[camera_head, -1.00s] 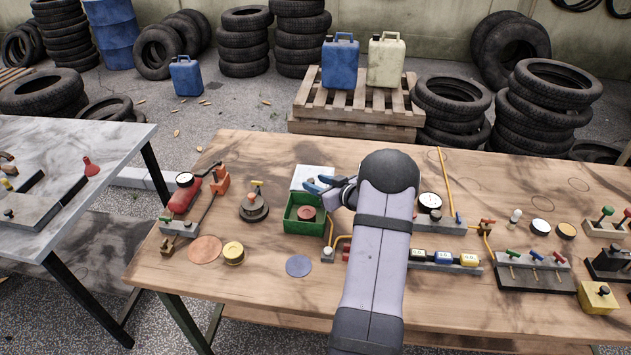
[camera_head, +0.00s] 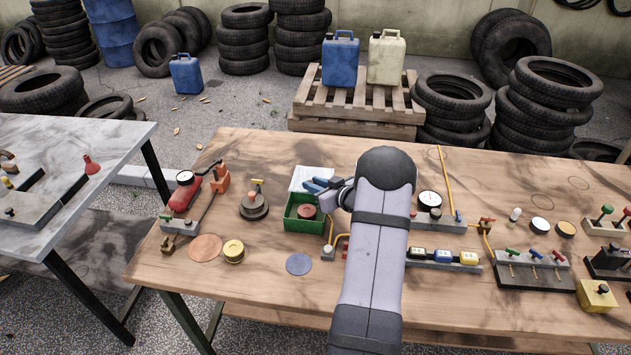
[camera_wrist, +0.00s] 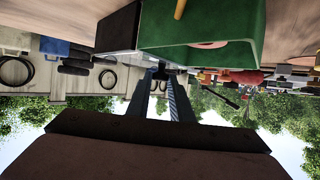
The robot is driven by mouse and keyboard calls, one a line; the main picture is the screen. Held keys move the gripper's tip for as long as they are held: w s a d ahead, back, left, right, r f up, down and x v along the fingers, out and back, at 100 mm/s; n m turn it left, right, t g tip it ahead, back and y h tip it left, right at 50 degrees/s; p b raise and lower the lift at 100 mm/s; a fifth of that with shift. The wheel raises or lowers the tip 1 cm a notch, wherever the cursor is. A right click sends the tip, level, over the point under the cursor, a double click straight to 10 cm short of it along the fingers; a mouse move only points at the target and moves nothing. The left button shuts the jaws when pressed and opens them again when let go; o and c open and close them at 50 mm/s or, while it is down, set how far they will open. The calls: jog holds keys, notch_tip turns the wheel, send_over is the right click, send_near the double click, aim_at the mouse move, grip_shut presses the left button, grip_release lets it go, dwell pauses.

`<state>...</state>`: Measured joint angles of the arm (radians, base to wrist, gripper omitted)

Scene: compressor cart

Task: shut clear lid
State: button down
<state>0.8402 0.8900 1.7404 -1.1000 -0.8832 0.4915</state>
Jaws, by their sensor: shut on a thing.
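The clear lid (camera_head: 308,176) shows as a pale, see-through panel raised at the back edge of the green box (camera_head: 300,225). The box is open at the top, with a reddish round piece (camera_head: 307,211) inside. My gripper (camera_head: 314,185), with blue fingers, is at the lid's right part, just above the box's back right. In the wrist view my gripper (camera_wrist: 160,74) is shut on a small dark part by the lid, close to the green box (camera_wrist: 200,50). The exact grip point is small and partly hidden by the fingers.
A round grey base with a lever (camera_head: 254,205) stands left of the box. A blue disc (camera_head: 299,264) and a yellow round piece (camera_head: 233,252) lie in front. A yellow hose (camera_head: 446,180) and a gauge (camera_head: 429,200) are right of my arm.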

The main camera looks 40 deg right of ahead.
jog(key=s+a, duration=0.7)
jog(key=shift+s+a, duration=0.15)
jog(key=shift+s, duration=0.05)
jog(key=shift+s+a+f, duration=0.1)
jog(key=shift+s+a, duration=0.1)
jog(key=shift+a, duration=0.1)
jog(key=c, duration=1.6)
grip_release()
jog(key=shift+s+a, duration=0.1)
